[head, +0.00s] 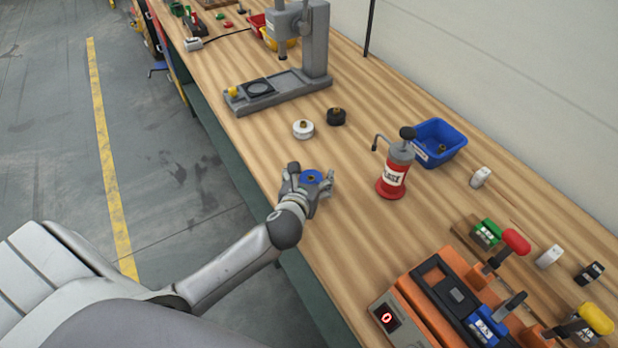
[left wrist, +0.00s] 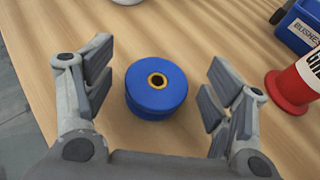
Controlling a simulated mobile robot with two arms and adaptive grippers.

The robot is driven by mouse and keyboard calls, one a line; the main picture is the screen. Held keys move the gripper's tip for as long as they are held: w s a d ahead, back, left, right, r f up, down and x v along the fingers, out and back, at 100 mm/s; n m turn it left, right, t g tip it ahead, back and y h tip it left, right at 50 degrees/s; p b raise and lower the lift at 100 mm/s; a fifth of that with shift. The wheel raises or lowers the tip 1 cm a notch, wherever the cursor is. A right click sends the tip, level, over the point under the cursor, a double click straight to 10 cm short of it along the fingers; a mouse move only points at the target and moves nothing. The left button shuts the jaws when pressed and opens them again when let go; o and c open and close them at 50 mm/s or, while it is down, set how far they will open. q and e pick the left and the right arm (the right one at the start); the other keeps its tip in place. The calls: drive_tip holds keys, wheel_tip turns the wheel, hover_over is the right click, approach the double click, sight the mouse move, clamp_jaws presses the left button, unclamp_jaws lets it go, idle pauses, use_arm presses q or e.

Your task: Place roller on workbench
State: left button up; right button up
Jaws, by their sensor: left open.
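A blue roller (head: 311,177) with a brass-coloured centre hole stands on the wooden workbench (head: 340,250). My left gripper (head: 312,186) is open around the roller. In the left wrist view the blue roller (left wrist: 156,88) sits between the two spread fingers of the left gripper (left wrist: 158,95), with a gap on each side. The fingers do not touch it. A white roller (head: 303,129) and a black roller (head: 337,116) stand farther back on the bench. My right gripper is not in view.
A red oil can (head: 394,170) and a blue bin (head: 437,142) stand to the right of the gripper. A grey press stand (head: 290,80) is behind the rollers. An orange fixture (head: 440,300) with levers occupies the near right. Bare bench lies between them.

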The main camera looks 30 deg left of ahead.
use_arm(q)
drive_tip(key=v, duration=1.2)
drive_tip(key=shift+r+b, duration=0.1)
drive_tip(key=shift+b, duration=0.2)
